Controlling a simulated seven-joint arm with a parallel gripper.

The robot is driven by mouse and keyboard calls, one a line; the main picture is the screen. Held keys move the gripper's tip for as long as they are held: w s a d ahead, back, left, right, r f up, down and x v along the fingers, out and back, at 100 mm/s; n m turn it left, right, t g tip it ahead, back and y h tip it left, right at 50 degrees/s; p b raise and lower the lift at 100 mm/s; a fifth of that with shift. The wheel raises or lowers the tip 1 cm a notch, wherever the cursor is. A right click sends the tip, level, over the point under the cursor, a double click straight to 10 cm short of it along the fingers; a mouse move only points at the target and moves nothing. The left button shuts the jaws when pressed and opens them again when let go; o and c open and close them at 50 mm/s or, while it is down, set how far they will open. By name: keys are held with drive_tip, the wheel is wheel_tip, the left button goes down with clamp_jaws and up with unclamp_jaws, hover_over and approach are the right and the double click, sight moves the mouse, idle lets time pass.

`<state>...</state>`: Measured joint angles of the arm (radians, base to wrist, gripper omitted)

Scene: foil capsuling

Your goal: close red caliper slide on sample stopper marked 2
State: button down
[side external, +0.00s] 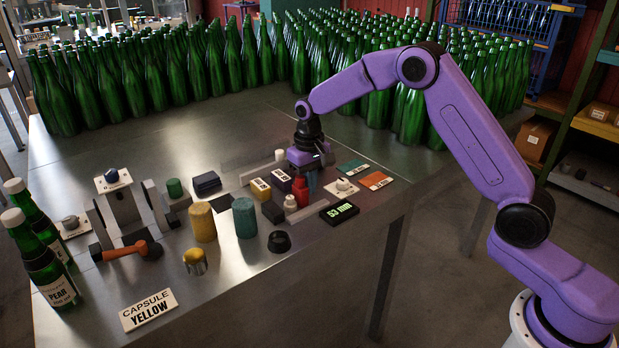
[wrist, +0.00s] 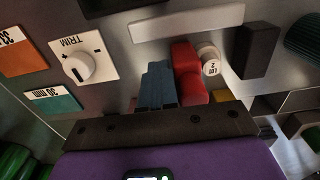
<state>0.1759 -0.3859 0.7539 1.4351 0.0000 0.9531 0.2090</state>
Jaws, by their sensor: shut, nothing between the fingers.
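The red caliper slide (side external: 300,187) stands on the bench below my wrist; it also shows in the wrist view (wrist: 187,68). The white-topped sample stopper marked 2 (wrist: 209,59) is just right of the slide in the wrist view, and left of it in the side view (side external: 290,203). I cannot tell whether they touch. A dark block (wrist: 257,50) stands beyond the stopper, with a gap between. My gripper (wrist: 160,85) has its blue fingers together and empty, low beside the slide, on the side away from the stopper. Whether they touch the slide is unclear.
A black display (side external: 340,211) reads 53 mm. A white TRIM dial (wrist: 82,66) and orange (wrist: 20,52) and teal (wrist: 52,101) cards lie nearby. Yellow (side external: 202,222) and teal (side external: 244,217) cylinders stand left. Many green bottles (side external: 250,55) fill the back.

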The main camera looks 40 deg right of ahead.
drive_tip(key=shift+a, duration=1.45)
idle(0.7)
drive_tip(key=shift+d, duration=0.25)
drive_tip(key=shift+d, duration=0.5)
drive_tip(key=shift+r, duration=0.15)
wheel_tip(320, 180, up, 7)
idle(0.9)
drive_tip(key=shift+s, duration=0.1)
